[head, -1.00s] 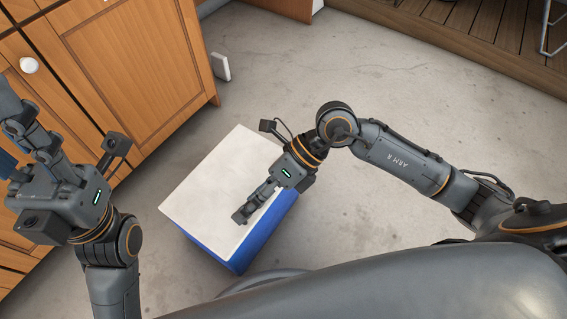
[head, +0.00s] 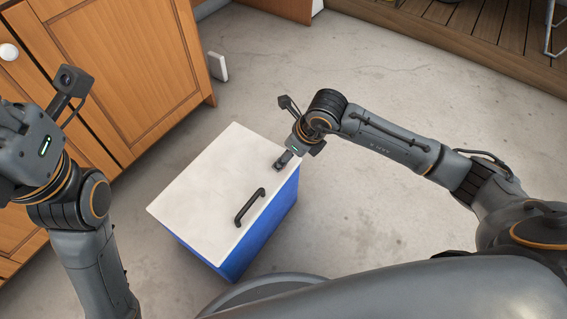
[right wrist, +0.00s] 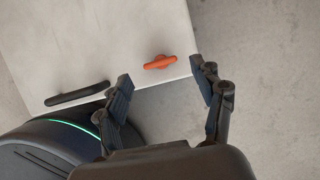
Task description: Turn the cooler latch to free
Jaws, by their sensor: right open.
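The cooler has a white lid (head: 205,190) and a blue body (head: 262,232); it stands on the floor in the head view. A black handle (head: 250,207) is on its lid near the right edge. The orange latch (right wrist: 160,62) lies on the lid by its edge in the right wrist view; my gripper hides it in the head view. My right gripper (right wrist: 161,74) is open, its fingers spread either side of the latch and seemingly not touching it. My left gripper (head: 14,118) is at the left edge of the head view, its fingers mostly cut off.
Wooden cabinets (head: 120,60) stand along the left. A small white block (head: 218,67) is on the floor by the cabinet end. A wooden deck (head: 480,40) is at the back right. The concrete floor (head: 390,220) right of the cooler is clear.

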